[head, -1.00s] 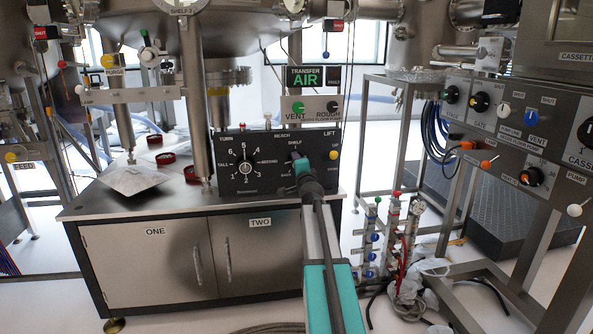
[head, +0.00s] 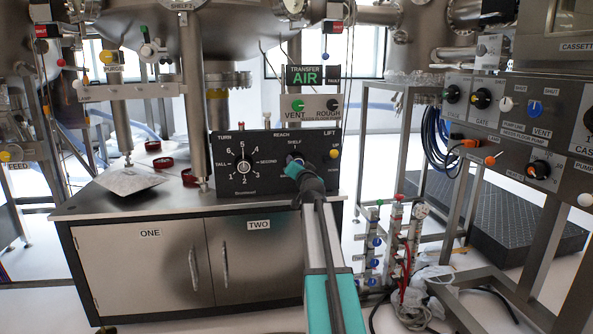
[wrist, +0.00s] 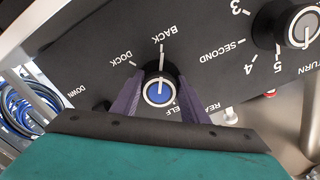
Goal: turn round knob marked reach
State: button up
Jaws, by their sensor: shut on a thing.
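The round knob (wrist: 159,93) under the REACH label has a blue cap with a white line. It sits on the black control panel (head: 262,184), right of the numbered TURN dial (head: 243,167). In the wrist view, labels BACK, DOCK and part of SHELF surround it, and the white line runs roughly toward the BACK tick. My gripper (wrist: 156,98) has its two purple fingers on either side of the knob, shut on it. In the head view my gripper (head: 292,164) reaches the panel below SHELF and hides most of the knob.
A yellow LIFT knob (head: 334,153) is close to the right of my gripper. VENT and ROUGH knobs (head: 298,105) are above the panel. A thin metal sheet (head: 133,181) and red rings lie on the bench top at left. A valve rack (head: 395,235) stands at right.

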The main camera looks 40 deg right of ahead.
jog(key=shift+n, duration=0.3)
jog(key=o, duration=1)
jog(key=shift+s, duration=0.1)
jog(key=p+v, duration=0.3)
jog(key=v, duration=1)
jog(key=shift+s+a+p, duration=0.2)
jog(key=shift+a+p, duration=0.1)
dwell(0.7)
